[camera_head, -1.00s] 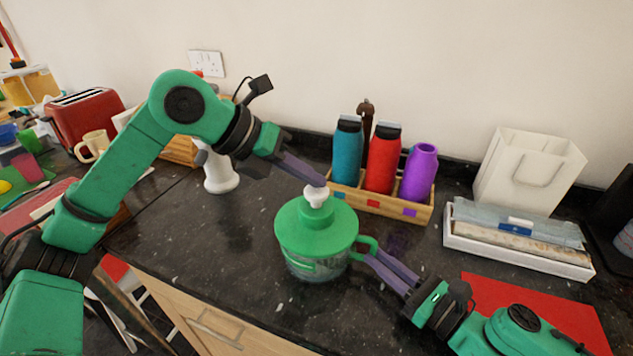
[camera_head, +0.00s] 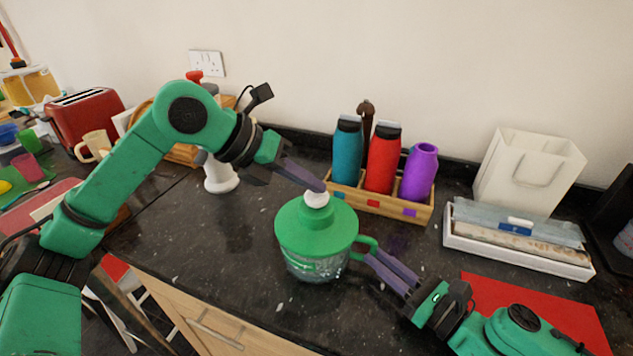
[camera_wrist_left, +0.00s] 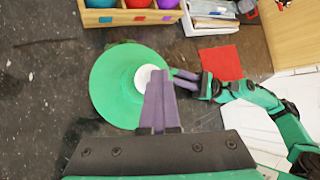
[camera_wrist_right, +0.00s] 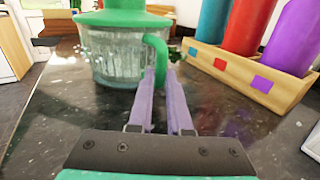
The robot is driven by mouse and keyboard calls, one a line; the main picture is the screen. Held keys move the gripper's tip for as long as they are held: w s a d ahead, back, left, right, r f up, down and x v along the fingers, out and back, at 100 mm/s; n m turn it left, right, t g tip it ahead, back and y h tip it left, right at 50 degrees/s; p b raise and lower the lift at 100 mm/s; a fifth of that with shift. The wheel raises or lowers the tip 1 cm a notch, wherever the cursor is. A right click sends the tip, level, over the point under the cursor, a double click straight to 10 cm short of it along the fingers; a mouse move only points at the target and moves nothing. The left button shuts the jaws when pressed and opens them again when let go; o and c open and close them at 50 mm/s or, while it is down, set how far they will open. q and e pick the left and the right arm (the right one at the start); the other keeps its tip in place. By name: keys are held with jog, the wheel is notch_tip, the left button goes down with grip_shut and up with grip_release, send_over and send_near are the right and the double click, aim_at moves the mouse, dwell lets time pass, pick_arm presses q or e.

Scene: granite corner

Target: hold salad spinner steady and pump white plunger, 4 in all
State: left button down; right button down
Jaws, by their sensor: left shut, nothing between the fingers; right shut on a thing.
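The salad spinner has a green lid (camera_head: 300,232) and a clear bowl (camera_head: 318,268), and stands upright on the dark counter. Its white plunger (camera_head: 316,199) sits low on top of the lid. My left gripper (camera_head: 321,187) is shut and empty, its fingertips on top of the plunger; the left wrist view shows the fingers over the plunger (camera_wrist_left: 146,77). My right gripper (camera_head: 372,252) is shut on the green handle (camera_wrist_right: 157,56) at the spinner's right side. The handle's lower part is partly hidden by the fingers.
A wooden box (camera_head: 433,205) with teal, red and purple bottles stands behind the spinner. A white tray (camera_head: 541,258), a white bag (camera_head: 529,172) and a red mat (camera_head: 530,305) are at right. The counter left of the spinner is clear.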

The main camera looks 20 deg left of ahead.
aim_at(310, 196)
pick_arm(q)
jog(key=shift+f, duration=0.25)
jog(key=shift+r, duration=2)
notch_tip(310, 196, up, 5)
jog(key=shift+r, duration=0.1)
dwell(0.9)
pick_arm(e)
jog(key=c, duration=0.8)
grip_release()
jog(key=shift+o, duration=0.2)
